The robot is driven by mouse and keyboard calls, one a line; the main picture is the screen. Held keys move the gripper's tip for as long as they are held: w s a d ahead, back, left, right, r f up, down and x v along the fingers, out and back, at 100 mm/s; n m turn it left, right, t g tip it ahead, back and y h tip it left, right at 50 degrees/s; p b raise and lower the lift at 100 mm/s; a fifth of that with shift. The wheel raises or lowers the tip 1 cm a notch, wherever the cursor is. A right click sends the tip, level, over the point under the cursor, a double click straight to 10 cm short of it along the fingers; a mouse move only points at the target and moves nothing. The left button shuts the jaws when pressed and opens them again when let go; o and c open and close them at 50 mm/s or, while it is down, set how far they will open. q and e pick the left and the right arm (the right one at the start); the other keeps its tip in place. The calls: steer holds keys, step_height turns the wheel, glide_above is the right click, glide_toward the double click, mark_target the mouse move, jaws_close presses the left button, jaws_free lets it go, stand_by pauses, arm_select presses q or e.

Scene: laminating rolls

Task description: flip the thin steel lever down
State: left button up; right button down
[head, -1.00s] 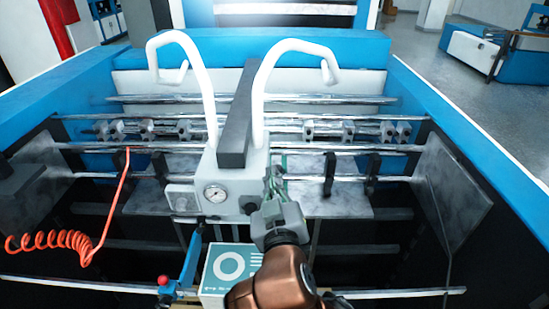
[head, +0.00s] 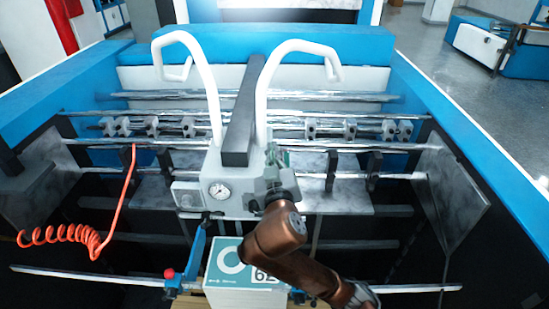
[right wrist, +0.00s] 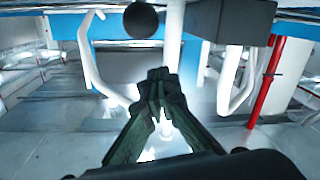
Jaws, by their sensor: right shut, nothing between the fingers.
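My right gripper (head: 277,154) is shut and empty. It is at the right side of the white feeder head (head: 219,172), in front of the bent white tube on that side. In the right wrist view its dark fingertips (right wrist: 158,75) meet, with a dark round knob (right wrist: 140,20) just beyond and slightly left of them. I cannot make out the thin steel lever for certain in either view; the gripper and wrist cover part of the feeder head's right side. My left gripper is not in view.
A pressure gauge (head: 219,191) is on the feeder head, with a dark bar (head: 242,115) above. Bent white tubes (head: 183,41) rise at both sides. A labelled box stack (head: 227,263), blue arm (head: 193,252) and coiled orange hose (head: 70,237) are in front. Metal rods cross behind.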

steer(key=f, duration=0.1)
steer(key=s+d+f, duration=0.1)
steer(key=f, duration=0.1)
steer(key=shift+s+d+f+p, duration=0.15)
steer(key=shift+s+f+p, duration=0.15)
steer(key=shift+p, duration=0.1)
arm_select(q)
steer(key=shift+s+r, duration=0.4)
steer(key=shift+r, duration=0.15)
